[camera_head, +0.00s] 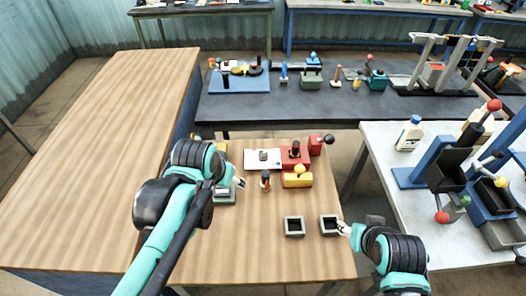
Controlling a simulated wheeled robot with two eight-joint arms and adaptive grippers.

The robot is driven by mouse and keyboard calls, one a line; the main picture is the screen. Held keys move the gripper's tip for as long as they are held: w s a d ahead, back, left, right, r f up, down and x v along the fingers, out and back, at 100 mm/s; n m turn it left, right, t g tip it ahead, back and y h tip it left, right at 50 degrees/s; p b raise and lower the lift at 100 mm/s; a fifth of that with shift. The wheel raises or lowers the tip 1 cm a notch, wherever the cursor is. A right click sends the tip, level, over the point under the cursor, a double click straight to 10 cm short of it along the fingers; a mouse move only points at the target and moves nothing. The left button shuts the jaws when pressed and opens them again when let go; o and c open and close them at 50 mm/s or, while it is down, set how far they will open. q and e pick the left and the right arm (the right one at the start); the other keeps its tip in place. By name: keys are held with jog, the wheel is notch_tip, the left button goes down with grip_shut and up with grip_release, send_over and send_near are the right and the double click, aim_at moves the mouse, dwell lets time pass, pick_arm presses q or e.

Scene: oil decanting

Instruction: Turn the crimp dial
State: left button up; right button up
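No part is clearly marked as the crimp dial; I cannot tell which one it is. A red block (290,163) with an upright black-and-red knob (295,149) stands on the small wooden table. A yellow block (297,182) with a yellow ball on top is in front of it. A red unit (315,146) with a black ball handle (329,139) is at the back right. My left gripper (241,183) is near a grey device (225,197), partly hidden by my arm. My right gripper (341,228) is beside a square grey tray (329,233). Both fingertips are too small to read.
A small upright dark-and-orange piece (265,181) stands mid-table. A white sheet (252,160) lies behind it. Another square grey tray (294,234) is at the front. A white bench (385,160) with a blue lever machine (440,165) is to the right. The front-left tabletop is clear.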

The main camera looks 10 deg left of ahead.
pick_arm(q)
jog(key=w+d+r+m+g+p, duration=0.1)
jog(key=w+r+m+g, duration=0.1)
jog(key=w, duration=0.7)
jog(key=m+g+p, duration=0.2)
jog(key=m+g, duration=0.1)
jog(key=m, duration=0.2)
send_over(263, 153)
jog(key=f, duration=1.1)
jog(key=shift+s+f, duration=0.2)
jog(key=shift+w+f+g, duration=0.1)
jog(key=shift+f+g, duration=0.2)
jog(key=shift+f, duration=0.35)
notch_tip(263, 153, down, 7)
jog(key=shift+f+b, duration=0.1)
jog(key=shift+b, duration=0.65)
jog(key=shift+c, duration=0.2)
jog(key=c, duration=1.1)
